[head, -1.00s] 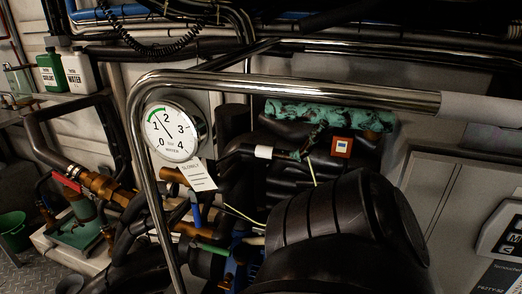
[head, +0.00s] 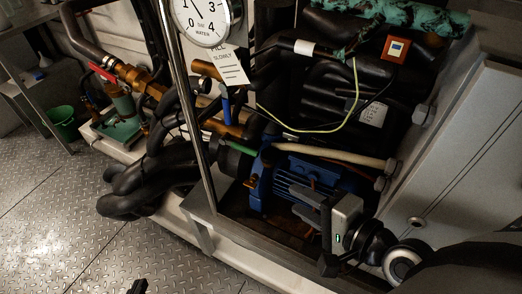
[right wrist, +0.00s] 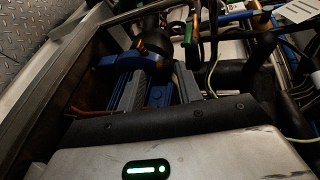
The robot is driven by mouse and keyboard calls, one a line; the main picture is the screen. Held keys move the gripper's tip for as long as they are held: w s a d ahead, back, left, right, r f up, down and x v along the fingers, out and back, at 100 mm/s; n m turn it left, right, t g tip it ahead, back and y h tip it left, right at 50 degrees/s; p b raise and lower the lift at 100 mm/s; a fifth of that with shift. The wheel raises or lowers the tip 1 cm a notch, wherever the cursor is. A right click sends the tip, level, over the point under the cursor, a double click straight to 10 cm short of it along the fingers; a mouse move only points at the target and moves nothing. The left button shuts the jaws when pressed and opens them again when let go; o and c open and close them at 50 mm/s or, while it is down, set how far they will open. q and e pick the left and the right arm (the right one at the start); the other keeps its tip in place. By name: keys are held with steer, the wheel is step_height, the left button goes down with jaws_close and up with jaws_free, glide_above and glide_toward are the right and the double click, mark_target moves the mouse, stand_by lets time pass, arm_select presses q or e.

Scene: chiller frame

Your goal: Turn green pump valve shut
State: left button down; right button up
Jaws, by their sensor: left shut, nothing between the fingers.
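The green valve handle (head: 240,149) points sideways from the pipework just left of the blue pump (head: 300,175). In the right wrist view, a green handle (right wrist: 189,31) shows at the top centre, beyond the blue pump (right wrist: 150,88). My right gripper (head: 316,227) is in front of the pump, low and to the right of the green handle, apart from it. Its two fingers (right wrist: 160,82) stand apart in the right wrist view with nothing held between them. Only the dark tip of my left gripper (head: 138,287) shows at the bottom edge, over the floor, shut and empty.
A chrome upright (head: 190,110) stands left of the green handle. A blue lever (head: 226,112) hangs just above it. A yellow-green wire (head: 310,131) loops past the pump. A grey cabinet (head: 455,150) bounds the right. The patterned metal floor (head: 60,210) is open at left.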

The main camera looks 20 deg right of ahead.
mark_target(259, 156)
step_height(259, 156, up, 4)
steer(key=d+m+t, duration=0.1)
steer(key=m, duration=0.5)
steer(key=x, duration=1.5)
steer(key=shift+w+r+p, duration=0.15)
steer(key=shift+p, duration=0.2)
jaws_close()
